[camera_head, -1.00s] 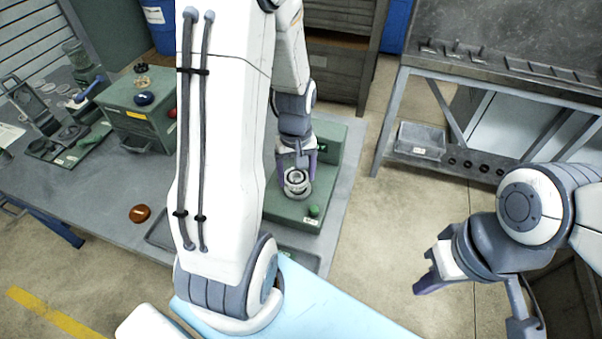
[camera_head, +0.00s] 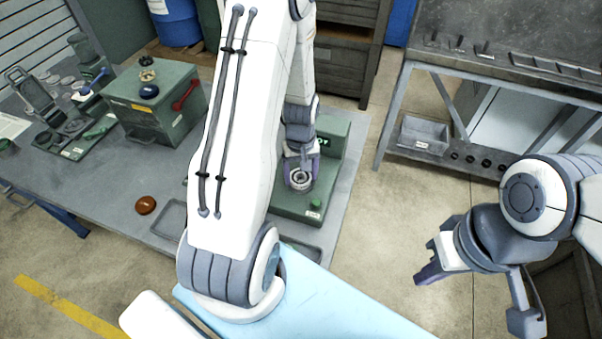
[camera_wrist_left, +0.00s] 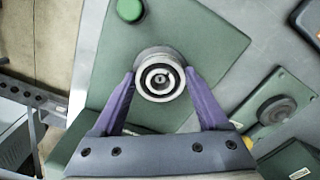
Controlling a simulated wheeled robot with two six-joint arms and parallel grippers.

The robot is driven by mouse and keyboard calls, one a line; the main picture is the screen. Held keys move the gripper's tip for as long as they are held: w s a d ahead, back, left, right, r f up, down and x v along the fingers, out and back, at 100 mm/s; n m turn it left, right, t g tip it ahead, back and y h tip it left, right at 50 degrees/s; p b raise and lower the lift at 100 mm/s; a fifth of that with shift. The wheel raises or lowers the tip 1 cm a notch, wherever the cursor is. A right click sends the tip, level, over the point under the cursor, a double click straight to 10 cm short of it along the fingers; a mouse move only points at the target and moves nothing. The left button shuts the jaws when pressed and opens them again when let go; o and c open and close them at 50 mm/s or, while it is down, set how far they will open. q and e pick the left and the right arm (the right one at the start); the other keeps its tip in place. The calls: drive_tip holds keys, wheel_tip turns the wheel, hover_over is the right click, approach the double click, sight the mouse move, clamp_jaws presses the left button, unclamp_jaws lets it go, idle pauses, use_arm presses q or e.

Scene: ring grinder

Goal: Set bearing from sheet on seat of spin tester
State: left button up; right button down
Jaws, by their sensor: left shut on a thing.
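The bearing (camera_wrist_left: 161,80), a pale metal ring, sits between the two purple fingers of my left gripper (camera_wrist_left: 160,88), which are shut on it. In the head view the bearing (camera_head: 301,178) and my left gripper (camera_head: 301,172) are over the green spin tester (camera_head: 290,205). The spin tester's green base (camera_wrist_left: 190,40) spreads beneath them in the wrist view. A round grey part shows just behind the bearing; the seat is mostly hidden, and I cannot tell whether the bearing touches it. My right gripper (camera_head: 475,290) is open and empty, away from the bench.
A green button (camera_head: 316,203) is on the tester's near corner. A green box (camera_head: 150,115) with knobs and a brown-red round object (camera_head: 146,205) are on the bench to the left. A metal rack (camera_head: 440,75) with a grey bin (camera_head: 423,135) stands right, across open floor.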

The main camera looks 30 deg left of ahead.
use_arm(q)
drive_tip(key=o, duration=1.5)
drive_tip(key=shift+o, duration=0.2)
drive_tip(key=shift+r, duration=0.25)
wheel_tip(320, 180, up, 12)
drive_tip(key=b, duration=0.1)
drive_tip(key=s+d+r+m, duration=0.2)
drive_tip(key=s+d+m, duration=0.15)
drive_tip(key=d, duration=0.45)
drive_tip(key=s+d+r+m, duration=0.2)
drive_tip(key=d+m, duration=0.2)
drive_tip(key=d, duration=0.4)
drive_tip(key=s+d+r+m+h, duration=0.1)
drive_tip(key=s+d+m, duration=0.7)
drive_tip(key=s, duration=0.4)
drive_tip(key=shift+r+m, duration=0.3)
drive_tip(key=shift+m, duration=0.25)
drive_tip(key=shift+f+b, duration=0.1)
drive_tip(key=shift+b, duration=0.2)
